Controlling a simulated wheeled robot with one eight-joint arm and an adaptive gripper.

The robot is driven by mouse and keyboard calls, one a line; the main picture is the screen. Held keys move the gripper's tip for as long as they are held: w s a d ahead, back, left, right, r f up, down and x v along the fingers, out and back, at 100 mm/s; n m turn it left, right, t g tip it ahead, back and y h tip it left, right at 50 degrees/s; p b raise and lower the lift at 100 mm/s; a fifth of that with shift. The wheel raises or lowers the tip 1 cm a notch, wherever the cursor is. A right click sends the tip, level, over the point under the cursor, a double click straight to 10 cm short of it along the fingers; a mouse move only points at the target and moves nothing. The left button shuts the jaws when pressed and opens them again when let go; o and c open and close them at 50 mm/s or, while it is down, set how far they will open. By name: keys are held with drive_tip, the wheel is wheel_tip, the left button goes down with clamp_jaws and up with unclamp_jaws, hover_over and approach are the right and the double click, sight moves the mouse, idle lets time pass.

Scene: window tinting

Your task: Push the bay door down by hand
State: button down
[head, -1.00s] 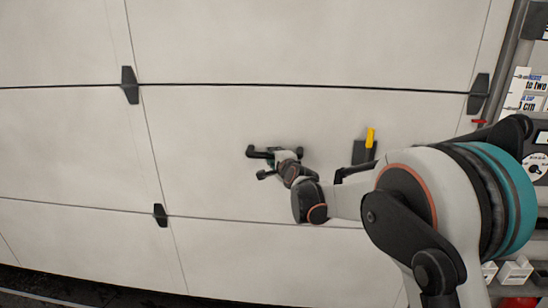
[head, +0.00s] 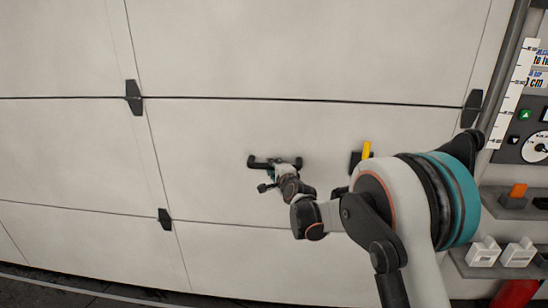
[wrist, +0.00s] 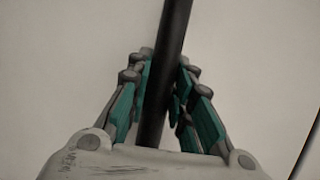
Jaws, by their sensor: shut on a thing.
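The bay door (head: 210,145) is a large pale panelled door with dark seams and hinges, filling most of the head view. A dark horizontal bar handle (head: 255,162) is fixed to its middle panel. My gripper (head: 270,178) is at this handle, with my arm reaching in from the right. In the wrist view my gripper (wrist: 163,70) has its green-padded fingers on both sides of the dark handle bar (wrist: 176,25) and is shut on it. The fingers partly hide the handle in the head view.
A yellow-topped dark latch (head: 366,150) sits on the door right of the handle. At the right edge are a wall panel with a gauge (head: 535,147), shelves with white boxes (head: 483,252) and an orange-topped item (head: 517,191). Dark floor shows at the lower left.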

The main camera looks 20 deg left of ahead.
drive_tip(key=shift+s+f, duration=0.15)
drive_tip(key=shift+f, duration=0.25)
drive_tip(key=c, duration=1.4)
unclamp_jaws()
drive_tip(key=shift+r, duration=0.1)
drive_tip(key=shift+d, duration=0.1)
drive_tip(key=shift+s+d+r, duration=0.1)
drive_tip(key=shift+s+d, duration=0.05)
drive_tip(key=shift+s, duration=0.05)
drive_tip(key=v, duration=1.1)
drive_tip(key=shift+d, duration=0.1)
